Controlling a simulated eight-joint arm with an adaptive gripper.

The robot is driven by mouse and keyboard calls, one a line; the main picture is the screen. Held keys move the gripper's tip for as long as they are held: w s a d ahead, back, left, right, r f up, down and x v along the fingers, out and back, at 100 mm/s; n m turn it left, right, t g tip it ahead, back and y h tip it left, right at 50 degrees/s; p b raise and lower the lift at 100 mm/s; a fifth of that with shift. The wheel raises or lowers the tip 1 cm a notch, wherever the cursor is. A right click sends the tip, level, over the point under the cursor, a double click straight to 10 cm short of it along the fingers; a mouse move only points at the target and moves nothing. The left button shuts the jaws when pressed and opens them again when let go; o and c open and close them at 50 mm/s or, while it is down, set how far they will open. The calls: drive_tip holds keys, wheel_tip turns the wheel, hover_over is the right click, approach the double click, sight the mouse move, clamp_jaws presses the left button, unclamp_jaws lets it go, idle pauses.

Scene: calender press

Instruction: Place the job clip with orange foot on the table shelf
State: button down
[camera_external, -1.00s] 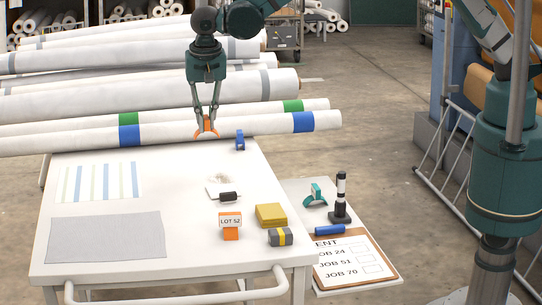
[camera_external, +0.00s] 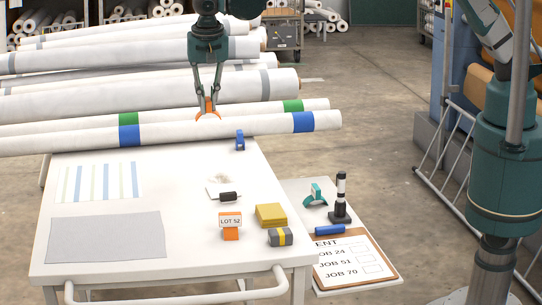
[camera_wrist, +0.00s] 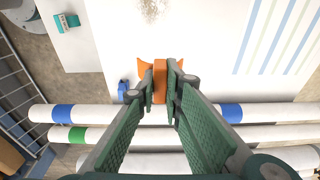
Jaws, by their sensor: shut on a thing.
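My gripper (camera_external: 208,98) is shut on an orange clip (camera_external: 207,116), holding it by its upright tab with the flared, curved foot pointing down. In the external view the clip overlaps the front rolls' upper edge and appears to be above the blue-banded roll (camera_external: 260,124). In the wrist view the orange clip (camera_wrist: 160,80) sits between my fingertips (camera_wrist: 167,90), with the white table beyond it. A lower pale shelf (camera_external: 300,190) is at the table's right side, carrying a teal clip (camera_external: 315,195). The shelf also shows in the wrist view (camera_wrist: 82,52).
The shelf also holds a black-and-white post (camera_external: 341,198), a blue cylinder (camera_external: 329,230) and a clipboard (camera_external: 352,262). On the table are a blue clip (camera_external: 240,140), a LOT 52 card (camera_external: 231,221), a yellow block (camera_external: 271,214) and grey cloth (camera_external: 105,238). Several long rolls lie behind.

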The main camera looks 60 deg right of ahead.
drive_tip(key=s+d+b, duration=0.1)
drive_tip(key=s+d, duration=0.4)
drive_tip(key=d, duration=0.4)
drive_tip(key=s+d+b, duration=0.1)
drive_tip(key=s+d, duration=0.5)
drive_tip(key=d, duration=0.4)
drive_tip(key=s+d+b, duration=0.1)
drive_tip(key=s+d, duration=0.4)
drive_tip(key=d, duration=0.4)
wheel_tip(320, 180, down, 18)
drive_tip(key=shift+w, duration=0.15)
drive_tip(key=b, duration=0.1)
approach(302, 185)
drive_tip(key=shift+w+d+f, duration=0.2)
drive_tip(key=shift+d, duration=0.15)
drive_tip(key=shift+f, duration=0.15)
idle(0.3)
drive_tip(key=shift+f+b, duration=0.55)
drive_tip(key=shift+f, duration=1.2)
drive_tip(key=shift+f, duration=0.2)
